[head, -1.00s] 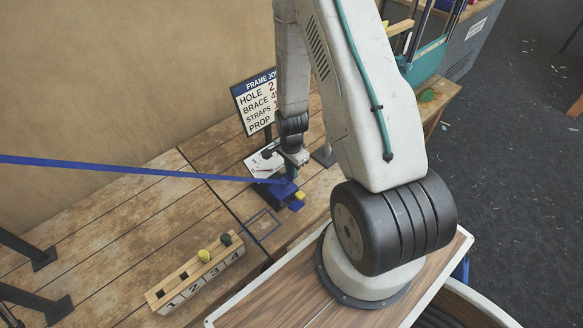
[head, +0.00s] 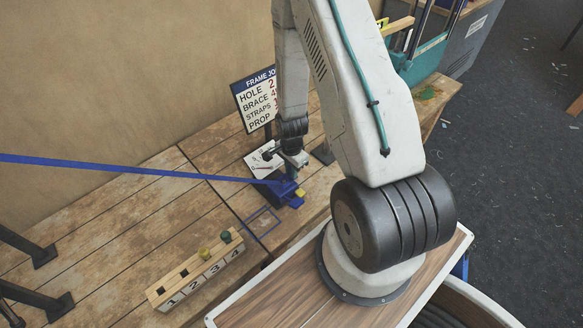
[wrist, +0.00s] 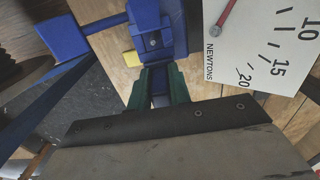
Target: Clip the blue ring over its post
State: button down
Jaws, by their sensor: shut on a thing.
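My gripper (head: 291,173) points down over the workbench, and its green fingers (wrist: 162,85) are shut on a blue piece (wrist: 160,101), which I take to be the blue ring. Its opening is hidden between the fingers. A long blue strap (head: 130,170) runs straight from the left edge to the blue parts beneath the gripper. A blue block with a screw (wrist: 152,42) stands just beyond the fingertips, with a yellow piece (wrist: 130,58) beside it; the yellow piece also shows in the head view (head: 299,192). I cannot make out the post or whether the ring is around it.
A dial marked NEWTONS (wrist: 262,45) with a red needle lies close to the fingers. A sign (head: 256,100) stands behind. A numbered block (head: 195,271) with yellow and green pegs sits at the front. A blue square outline (head: 263,222) marks bare bench.

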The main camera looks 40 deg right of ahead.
jog(key=shift+f, duration=1.15)
jog(key=c, duration=1.2)
grip_release()
notch_tip(320, 180, up, 8)
jog(key=shift+f, duration=0.1)
